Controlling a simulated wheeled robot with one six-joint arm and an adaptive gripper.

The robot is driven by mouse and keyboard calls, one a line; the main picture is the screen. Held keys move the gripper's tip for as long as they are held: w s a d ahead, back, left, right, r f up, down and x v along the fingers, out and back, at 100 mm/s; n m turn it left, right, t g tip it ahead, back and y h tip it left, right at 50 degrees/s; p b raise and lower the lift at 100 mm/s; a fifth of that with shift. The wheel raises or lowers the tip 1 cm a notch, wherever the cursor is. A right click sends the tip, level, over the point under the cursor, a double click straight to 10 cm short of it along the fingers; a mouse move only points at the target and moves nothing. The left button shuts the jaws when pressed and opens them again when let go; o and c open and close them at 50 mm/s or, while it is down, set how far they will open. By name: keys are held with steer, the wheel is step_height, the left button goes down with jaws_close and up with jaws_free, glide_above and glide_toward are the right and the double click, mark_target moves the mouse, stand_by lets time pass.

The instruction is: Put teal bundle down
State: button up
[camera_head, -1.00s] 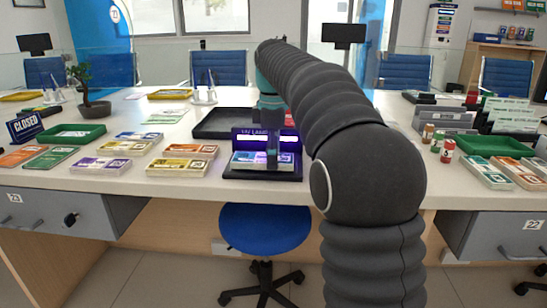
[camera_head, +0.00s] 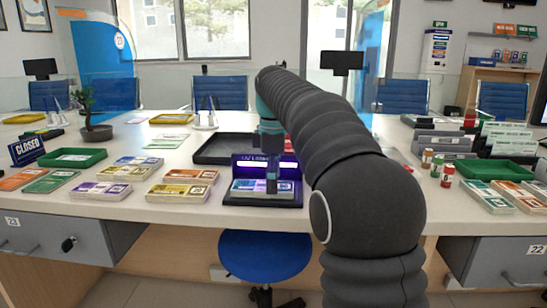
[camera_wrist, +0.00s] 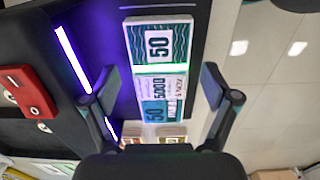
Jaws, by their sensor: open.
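The teal bundle (camera_head: 248,186), a banded stack of notes marked 50, lies flat on the bed of a dark UV checker (camera_head: 285,203) with a glowing violet light. My gripper (camera_head: 271,188) is low over the bundle and hides part of it. In the wrist view, my gripper (camera_wrist: 148,90) is open, with one finger on each side of the teal bundle (camera_wrist: 158,45). A gap shows between each finger and the bundle.
A black tray (camera_head: 212,150) stands behind the checker. Purple, yellow and other bundles (camera_head: 180,192) lie to the left, near a green tray (camera_head: 72,158). Small bottles (camera_head: 437,166) and another green tray (camera_head: 497,169) are on the right.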

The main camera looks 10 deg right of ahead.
step_height(320, 180, up, 7)
steer(key=shift+r+p, duration=0.1)
steer(key=shift+p, duration=0.9)
step_height(320, 180, up, 4)
steer(key=shift+r, duration=0.1)
steer(key=shift+s, duration=0.1)
steer(key=s+f+m+t, duration=0.2)
steer(key=s+f+m, duration=0.15)
steer(key=s, duration=0.45)
steer(key=s+f+m+t, duration=0.1)
steer(key=s+f+m, duration=0.1)
steer(key=s+m, duration=0.35)
steer(key=s+f+m+t, duration=0.2)
steer(key=s+f+m, duration=0.3)
steer(key=s+f, duration=1.1)
steer(key=shift+s+f+t, duration=0.3)
steer(key=shift+s+f, duration=0.1)
steer(key=shift+f, duration=0.1)
